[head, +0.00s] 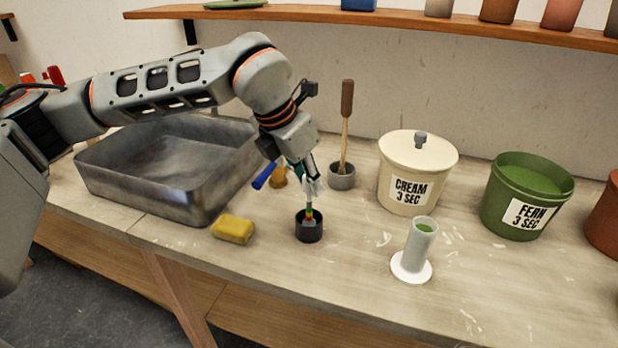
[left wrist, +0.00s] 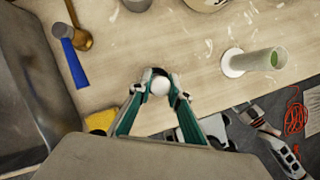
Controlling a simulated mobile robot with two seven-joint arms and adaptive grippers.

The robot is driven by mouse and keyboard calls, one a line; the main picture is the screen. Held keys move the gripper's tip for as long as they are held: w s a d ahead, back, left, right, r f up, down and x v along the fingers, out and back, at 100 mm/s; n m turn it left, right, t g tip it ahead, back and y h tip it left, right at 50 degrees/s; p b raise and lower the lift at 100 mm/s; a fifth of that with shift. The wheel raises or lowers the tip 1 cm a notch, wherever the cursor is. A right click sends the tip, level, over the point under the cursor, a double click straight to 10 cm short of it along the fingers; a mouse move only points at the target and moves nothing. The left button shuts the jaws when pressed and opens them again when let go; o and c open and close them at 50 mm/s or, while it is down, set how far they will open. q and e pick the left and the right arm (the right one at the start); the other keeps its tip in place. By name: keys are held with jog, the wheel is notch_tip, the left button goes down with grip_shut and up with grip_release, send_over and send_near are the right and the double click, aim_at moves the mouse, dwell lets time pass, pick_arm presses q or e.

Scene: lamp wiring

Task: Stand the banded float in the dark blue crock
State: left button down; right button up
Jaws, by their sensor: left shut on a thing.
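The banded float (head: 309,214) is upright, with red, yellow and green bands near the mouth of a small dark crock (head: 309,232). Its lower end is hidden inside the crock. My left gripper (head: 313,188) is directly above the crock and shut on the float's upper part. In the left wrist view my left gripper (left wrist: 160,92) has its fingers around the float's pale round top (left wrist: 160,86). The dark crock (left wrist: 153,73) shows partly behind it. Whether the float touches the crock's bottom cannot be seen. My right gripper is not seen.
A yellow sponge (head: 233,230) and a grey metal tray (head: 110,181) are to the left. A blue-handled tool (head: 264,176) lies behind. A white-based cylinder (head: 416,255) with green liquid, a cream crock (head: 415,178) and a green tub (head: 505,205) stand to the right.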

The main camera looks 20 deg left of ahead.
pick_arm(q)
jog(key=c, duration=1.8)
grip_release()
